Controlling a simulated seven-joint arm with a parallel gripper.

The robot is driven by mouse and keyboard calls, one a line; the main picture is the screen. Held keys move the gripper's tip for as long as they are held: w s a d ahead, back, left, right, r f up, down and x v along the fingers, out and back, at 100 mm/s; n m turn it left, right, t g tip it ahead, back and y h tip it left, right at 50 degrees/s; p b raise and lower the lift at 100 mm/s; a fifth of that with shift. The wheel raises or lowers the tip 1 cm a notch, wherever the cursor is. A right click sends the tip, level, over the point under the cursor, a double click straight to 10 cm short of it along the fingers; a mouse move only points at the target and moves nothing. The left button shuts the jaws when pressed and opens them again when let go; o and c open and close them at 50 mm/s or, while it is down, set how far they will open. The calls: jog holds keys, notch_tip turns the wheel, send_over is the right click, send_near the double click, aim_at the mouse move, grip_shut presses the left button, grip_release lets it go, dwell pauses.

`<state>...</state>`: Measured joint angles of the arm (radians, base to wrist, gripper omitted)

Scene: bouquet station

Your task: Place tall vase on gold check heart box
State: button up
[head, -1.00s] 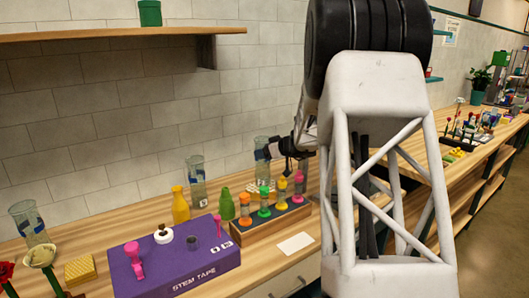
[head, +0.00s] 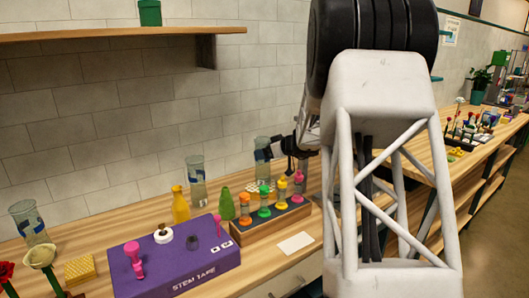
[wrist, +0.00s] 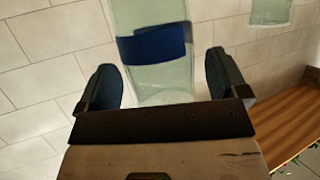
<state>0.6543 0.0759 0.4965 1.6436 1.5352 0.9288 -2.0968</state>
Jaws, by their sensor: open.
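A clear glass vase with a dark blue band (head: 263,150) stands upright at the back of the counter, just left of my gripper (head: 289,158). In the wrist view, the vase (wrist: 152,18) shows between and beyond the two dark fingers of my gripper (wrist: 163,85). The fingers are spread, with gaps on both sides of the glass. A small white-and-gold checked box (head: 256,186) is at the foot of this vase. I cannot tell whether the vase rests on it or behind it. The box's heart shape is not clear.
Similar banded vases stand in the middle (head: 196,182) and at far left (head: 29,224). A yellow bottle (head: 180,206), a green bottle (head: 226,205), a wooden rack of colourful timers (head: 270,222), a purple box (head: 175,265) and a gold box (head: 80,269) crowd the counter.

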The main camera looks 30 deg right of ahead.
jog(key=shift+s+d+r, duration=0.2)
jog(key=shift+s, duration=0.2)
notch_tip(320, 180, up, 7)
jog(key=shift+s+d+r, duration=0.15)
jog(key=shift+s+r, duration=0.05)
jog(key=shift+s, duration=0.25)
dwell(0.4)
